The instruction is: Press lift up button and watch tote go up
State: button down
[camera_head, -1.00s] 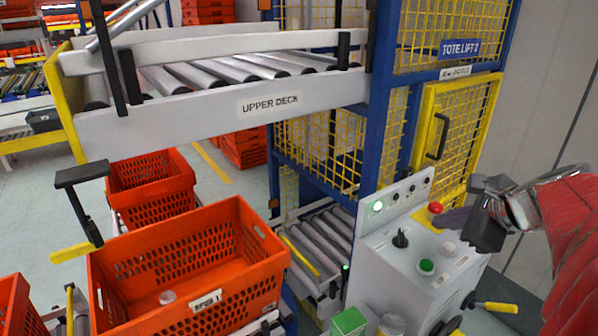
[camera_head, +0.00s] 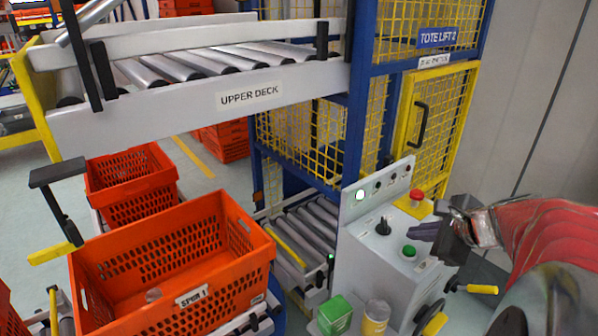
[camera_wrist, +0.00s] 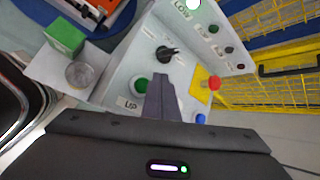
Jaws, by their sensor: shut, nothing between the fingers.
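My gripper (camera_head: 420,231) is shut and empty, over the lift's control panel (camera_head: 367,258). The green button (camera_head: 409,251) is just below-left of its fingertips. In the wrist view, the closed fingers (camera_wrist: 160,82) are just right of the green button (camera_wrist: 141,84), beside an UP label (camera_wrist: 127,103). A small gap shows there, but I cannot tell the height above the button. The orange tote (camera_head: 172,240) stands at the left by the SPUR 1 label. The tote lift (camera_head: 357,140) has bare rollers at its lower level. A lit lamp (camera_head: 360,195) is marked LOW in the wrist view.
A black selector knob (camera_head: 383,227), red stop button (camera_head: 416,195) and blue button (camera_wrist: 200,118) are close by. A green box (camera_head: 335,313) and a jar (camera_head: 376,318) stand beside the panel. The upper deck (camera_head: 195,93) has bare rollers.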

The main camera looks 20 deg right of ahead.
aim_at(409, 252)
jog(key=shift+f, duration=0.8)
jog(key=shift+f, duration=0.15)
dwell(1.4)
jog(key=shift+f, duration=0.25)
